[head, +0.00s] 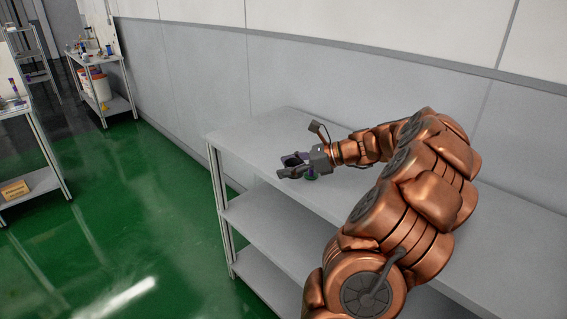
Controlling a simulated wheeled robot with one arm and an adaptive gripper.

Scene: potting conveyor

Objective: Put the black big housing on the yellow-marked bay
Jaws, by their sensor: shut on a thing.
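My gripper (292,167) is over the near left part of the grey table top, at the end of my copper-coloured arm. It is shut on a small dark thing (311,175) with purple and green tints, mostly hidden by the fingers. The thing is too small and covered for me to tell whether it is the black big housing. I cannot tell whether it touches the table top. I see no yellow-marked bay in this view.
The grey shelved table (262,135) stands along the wall, its visible top otherwise bare. A shelf unit with small items and white buckets (98,84) stands at the back left.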

